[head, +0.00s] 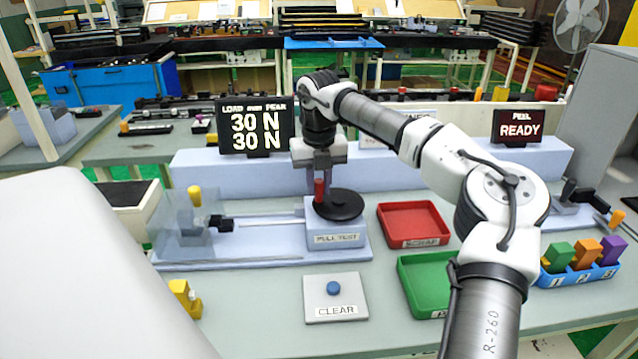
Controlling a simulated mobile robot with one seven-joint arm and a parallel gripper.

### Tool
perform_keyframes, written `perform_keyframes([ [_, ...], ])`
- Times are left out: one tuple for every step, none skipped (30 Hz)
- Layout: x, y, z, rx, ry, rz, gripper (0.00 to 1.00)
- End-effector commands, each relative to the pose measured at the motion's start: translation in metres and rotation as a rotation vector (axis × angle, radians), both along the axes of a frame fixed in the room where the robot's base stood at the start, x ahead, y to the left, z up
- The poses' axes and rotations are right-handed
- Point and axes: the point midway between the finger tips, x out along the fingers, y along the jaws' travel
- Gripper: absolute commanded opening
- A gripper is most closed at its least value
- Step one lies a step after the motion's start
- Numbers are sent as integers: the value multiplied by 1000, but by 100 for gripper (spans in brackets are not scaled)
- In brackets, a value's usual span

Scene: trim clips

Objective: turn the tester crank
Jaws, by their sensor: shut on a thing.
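The pull tester (262,245) stands on the bench at centre-left, with a "PULL TEST" label on its block. Its crank is a black disc (345,209) with an upright red handle (319,191) at the disc's left side. My gripper (321,178) points down and is shut on the red handle. The display (255,128) behind the tester reads "LOAD", "PEAK", "30 N" and "30 N". A yellow clip (195,197) sits at the tester's left end, behind a clear shield, with a black fixture (213,223) next to it.
A red tray (413,211) and a green tray (405,270) lie right of the tester. A "CLEAR" button plate (350,308) is in front. A blue rack (575,280) holds green, orange and purple clips. A yellow clip (186,298) lies front left. A "PEEL READY" display (520,127) stands back right.

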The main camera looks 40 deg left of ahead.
Motion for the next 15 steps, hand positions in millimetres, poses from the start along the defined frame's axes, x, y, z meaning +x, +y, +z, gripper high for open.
perform_keyframes([
  [0,1,1,2,-2,-6,0],
  [1,1,1,2,-2,-8,0],
  [1,1,1,2,-2,-11,0],
  [1,1,1,2,-2,-12,0],
  [1,1,1,2,-2,-13,0],
  [1,1,1,2,-2,-14,0],
  [1,1,1,2,-2,-14,0],
  [1,1,1,2,-2,-14,0],
  [1,1,1,2,-2,-14,0],
  [1,1,1,2,-2,-14,0],
  [1,1,1,2,-2,-14,0],
  [1,1,1,2,-2,-13,0],
  [1,1,1,2,-2,-13,0],
  [1,1,1,2,-2,-13,0],
  [1,1,1,2,-2,-13,25],
])
